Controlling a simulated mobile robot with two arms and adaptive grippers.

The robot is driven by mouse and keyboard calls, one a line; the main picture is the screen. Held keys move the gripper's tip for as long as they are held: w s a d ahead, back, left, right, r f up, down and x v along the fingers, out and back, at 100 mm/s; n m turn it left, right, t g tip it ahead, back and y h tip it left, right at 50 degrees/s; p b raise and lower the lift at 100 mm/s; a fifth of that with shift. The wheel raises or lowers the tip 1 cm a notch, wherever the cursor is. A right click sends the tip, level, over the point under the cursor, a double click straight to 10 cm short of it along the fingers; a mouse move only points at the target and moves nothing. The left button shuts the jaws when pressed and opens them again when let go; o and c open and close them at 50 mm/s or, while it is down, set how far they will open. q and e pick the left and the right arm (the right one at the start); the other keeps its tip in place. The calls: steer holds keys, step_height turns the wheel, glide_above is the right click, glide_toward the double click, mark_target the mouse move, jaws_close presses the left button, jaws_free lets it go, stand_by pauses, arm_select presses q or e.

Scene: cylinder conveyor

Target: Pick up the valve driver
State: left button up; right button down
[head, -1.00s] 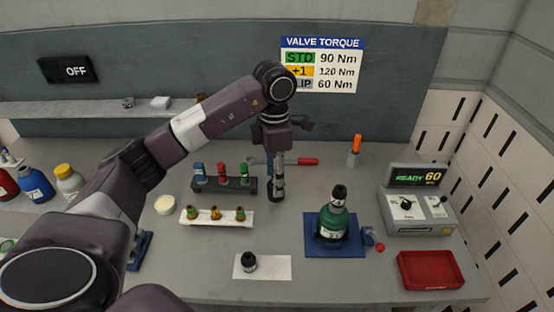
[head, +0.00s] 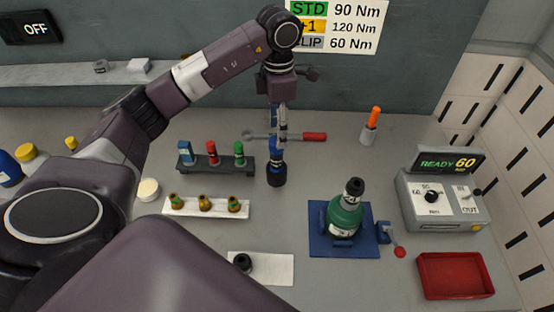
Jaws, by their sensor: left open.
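The likely valve driver (head: 276,174), a blue upright tool with a wide black foot, stands on the grey bench near the middle of the head view. My left gripper (head: 282,131) points down at its upper part, with its fingers overlapping the tool in the picture. The gripper is open. I cannot tell whether the fingers are around the tool or just in front of it, and its top is partly hidden. My right gripper is not in view.
A wrench with a red handle (head: 314,136) lies behind the tool. A rack (head: 217,166) and white strip (head: 206,207) are left. A green bottle (head: 345,219) sits on a blue mount (head: 319,243). Control box (head: 442,205), red tray (head: 456,276) and orange-handled tool (head: 375,116) are right.

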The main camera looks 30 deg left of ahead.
arm_select(q)
steer(key=b, duration=0.4)
glide_above(278, 158)
steer(key=w+a, duration=0.1)
steer(key=w, duration=0.1)
steer(key=f, duration=0.4)
steer(key=shift+s+f, duration=0.2)
steer(key=shift+s, duration=0.05)
steer(key=shift+w+f, duration=0.1)
steer(key=shift+f, duration=0.1)
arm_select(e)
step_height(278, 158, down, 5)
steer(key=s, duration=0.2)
arm_select(q)
step_height(278, 158, down, 7)
steer(key=p, duration=0.4)
steer(key=shift+a, duration=0.1)
steer(key=shift+f, duration=0.3)
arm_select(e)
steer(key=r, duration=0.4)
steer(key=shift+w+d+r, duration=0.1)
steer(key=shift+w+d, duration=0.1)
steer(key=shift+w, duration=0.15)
arm_select(q)
steer(key=shift+c, duration=0.2)
